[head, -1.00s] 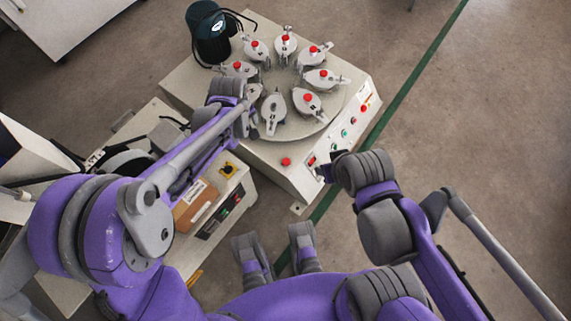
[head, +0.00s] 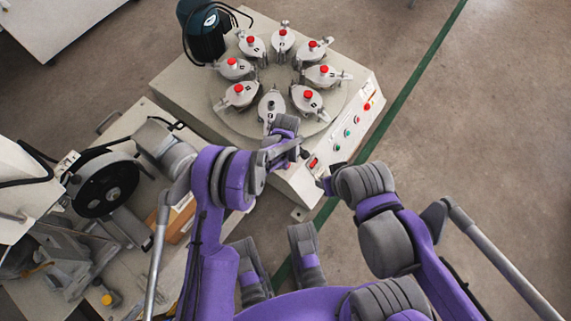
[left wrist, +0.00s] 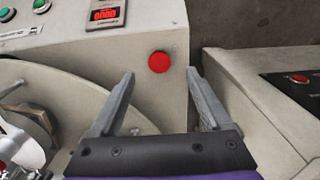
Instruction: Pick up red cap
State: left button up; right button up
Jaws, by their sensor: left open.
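A small round red cap (left wrist: 159,61) lies on the pale top of the machine (left wrist: 165,100), near its corner. In the left wrist view it shows just beyond and between the fingertips of my open left gripper (left wrist: 160,74), with no contact visible. In the head view my left gripper (head: 298,150) is over the machine's near corner and hides the cap there. One jar (head: 271,106) on the round plate has no red top; several others carry red tops. My right gripper (head: 324,184) is beside the machine's right front corner, and its jaws are too small to read.
The round plate (head: 225,119) with several clamped jars stands just beyond my left gripper. A button panel (head: 348,133) runs along the machine's right side. A dark motor (head: 200,32) stands at the back left. A bench with a black wheel (head: 103,184) is at the left.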

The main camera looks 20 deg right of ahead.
pick_arm(q)
notch_tip(320, 180, down, 6)
jog(key=shift+w+r+b, duration=0.1)
jog(key=shift+w+b, duration=0.05)
jog(key=shift+b, duration=0.6)
grip_shut()
